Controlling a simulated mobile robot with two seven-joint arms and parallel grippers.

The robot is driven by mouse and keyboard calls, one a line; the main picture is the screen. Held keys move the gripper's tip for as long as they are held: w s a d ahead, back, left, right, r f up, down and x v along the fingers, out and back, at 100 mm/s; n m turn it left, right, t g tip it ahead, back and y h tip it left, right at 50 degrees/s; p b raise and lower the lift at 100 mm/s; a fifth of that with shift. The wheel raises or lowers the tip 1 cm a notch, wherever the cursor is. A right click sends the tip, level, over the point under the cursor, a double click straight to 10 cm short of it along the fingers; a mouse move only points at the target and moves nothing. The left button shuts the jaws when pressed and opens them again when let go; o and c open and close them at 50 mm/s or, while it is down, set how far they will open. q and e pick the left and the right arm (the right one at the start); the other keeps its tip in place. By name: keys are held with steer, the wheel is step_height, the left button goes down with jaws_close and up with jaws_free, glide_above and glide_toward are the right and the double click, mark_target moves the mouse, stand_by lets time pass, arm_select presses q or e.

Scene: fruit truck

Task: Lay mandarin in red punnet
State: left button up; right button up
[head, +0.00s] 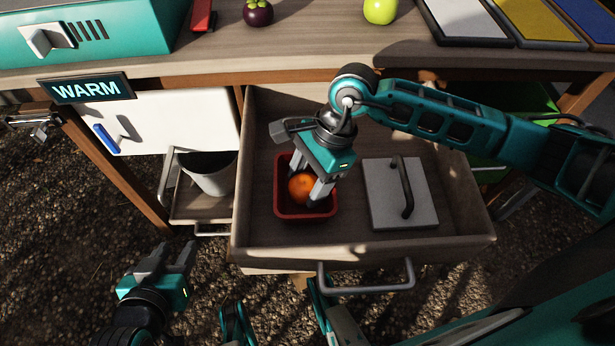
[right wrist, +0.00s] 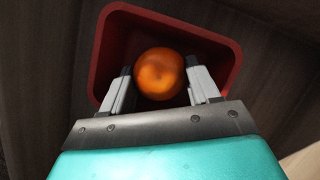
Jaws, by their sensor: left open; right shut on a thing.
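The orange mandarin (head: 301,187) is in the head view, at the red punnet (head: 291,214) in the open drawer. My right gripper (head: 310,195) reaches down into the punnet and is shut on the mandarin. In the right wrist view the mandarin (right wrist: 160,73) sits between the two grey fingers (right wrist: 158,85), within the outline of the red punnet (right wrist: 172,20). I cannot tell whether the mandarin touches the punnet's floor. My left gripper (head: 172,258) is open and empty, in front of the desk and left of the drawer.
A grey lidded plate with a dark handle (head: 380,205) lies right of the punnet in the drawer (head: 455,220). A white bin (head: 210,175) stands left. A mangosteen (head: 258,12) and a green fruit (head: 380,10) are on the counter (head: 310,50).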

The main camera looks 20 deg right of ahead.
steer(key=shift+f+b, duration=0.55)
steer(key=shift+f, duration=0.05)
stand_by(0.7)
steer(key=o, duration=1.2)
steer(key=shift+o, duration=0.2)
